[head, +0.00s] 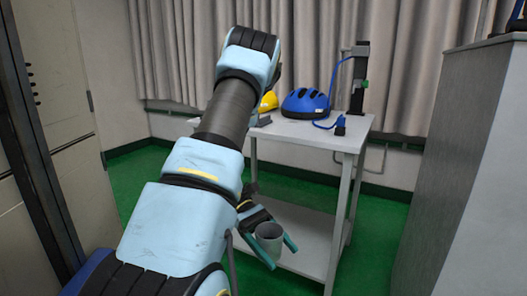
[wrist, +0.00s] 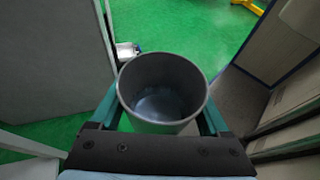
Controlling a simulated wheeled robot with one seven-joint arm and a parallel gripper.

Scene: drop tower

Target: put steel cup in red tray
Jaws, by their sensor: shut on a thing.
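The steel cup (head: 268,239) is a grey, open-topped cup, held between the teal fingers of my gripper (head: 276,250) in front of the white table. In the wrist view, the cup (wrist: 160,92) sits between the two fingers of my gripper (wrist: 160,112), its round mouth facing the camera. I can see down to its bottom, and it looks empty. In the head view it looks close to upright. My gripper is shut on it, clear of the floor. No red tray shows in either view.
A white table (head: 313,137) with a lower shelf bears a blue helmet (head: 305,103), a yellow helmet (head: 268,101) and a dark upright post (head: 359,78). A grey cabinet (head: 465,170) stands at the right. Green floor (head: 385,217) lies open between them.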

